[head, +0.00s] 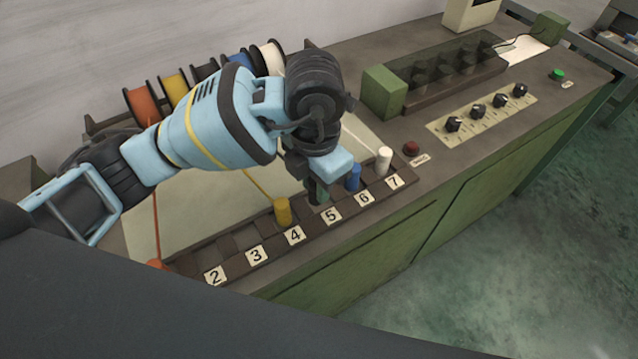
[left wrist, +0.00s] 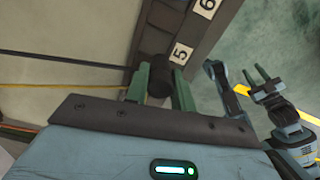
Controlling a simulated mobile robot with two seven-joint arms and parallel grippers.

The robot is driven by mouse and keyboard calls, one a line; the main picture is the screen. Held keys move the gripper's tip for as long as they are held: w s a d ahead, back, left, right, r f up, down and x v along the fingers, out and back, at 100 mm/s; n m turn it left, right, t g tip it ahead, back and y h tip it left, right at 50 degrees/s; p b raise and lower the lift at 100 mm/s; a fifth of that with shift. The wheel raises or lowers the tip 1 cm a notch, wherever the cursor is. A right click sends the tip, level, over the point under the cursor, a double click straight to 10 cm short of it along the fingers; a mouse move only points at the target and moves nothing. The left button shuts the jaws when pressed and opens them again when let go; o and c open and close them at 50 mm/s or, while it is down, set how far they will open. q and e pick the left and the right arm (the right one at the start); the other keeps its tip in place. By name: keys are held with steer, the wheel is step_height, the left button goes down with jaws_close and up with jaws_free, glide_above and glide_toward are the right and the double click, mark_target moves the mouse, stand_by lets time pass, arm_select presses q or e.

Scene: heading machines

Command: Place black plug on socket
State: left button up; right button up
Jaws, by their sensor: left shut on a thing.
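My left gripper (head: 320,193) is low over the socket strip (head: 228,243), at the socket labelled 5. Its green fingers are shut on the black plug (left wrist: 158,86), which shows between them in the left wrist view beside label 5 (left wrist: 181,54). The fingers mostly hide the plug in the head view. I cannot tell whether it is seated in the socket. A black cable (left wrist: 70,58) runs left from the plug. My right gripper (left wrist: 256,76) shows in the left wrist view, off to the right, with its fingers apart and nothing between them.
A yellow plug (head: 283,211) stands by label 4, a blue plug (head: 352,178) by 6, a white plug (head: 384,160) by 7. An orange plug (head: 156,264) is at the lower left. Cable spools (head: 141,106) stand behind. A red button (head: 411,148) and knobs (head: 478,111) lie right.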

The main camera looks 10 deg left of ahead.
arm_select(q)
steer(key=shift+w, duration=0.55)
steer(key=shift+w, duration=0.3)
steer(key=shift+w+f, duration=0.15)
steer(key=shift+f, duration=1.65)
steer(key=shift+f, duration=0.15)
steer(key=o, duration=1)
step_height(320, 180, up, 12)
steer(key=p, duration=0.1)
